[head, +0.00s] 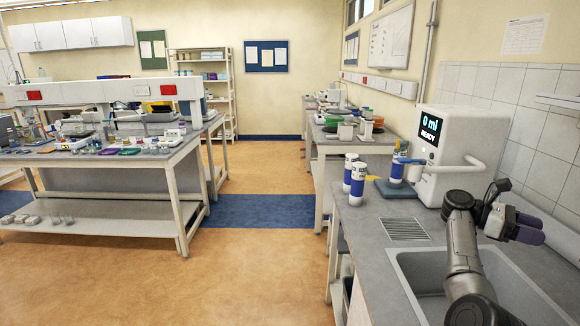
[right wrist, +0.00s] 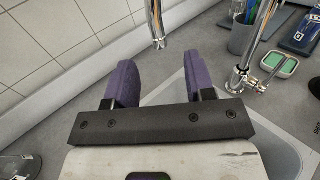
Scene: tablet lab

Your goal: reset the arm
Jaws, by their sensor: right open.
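My right arm reaches in from the bottom right of the head view, over the sink. My right gripper (head: 530,229) is at its end, with purple fingers toward the tiled wall. In the right wrist view the two purple fingers of the gripper (right wrist: 160,85) stand wide apart with nothing between them. A metal tap (right wrist: 157,25) is beyond the fingertips in that view. My left gripper does not show in the head view.
A white dispenser (head: 467,140) reading "0 ml READY" stands behind the gripper. Blue-and-white bottles (head: 357,184) stand left of it. The sink (head: 408,268) lies below the arm. The floor (head: 265,265) between benches is clear.

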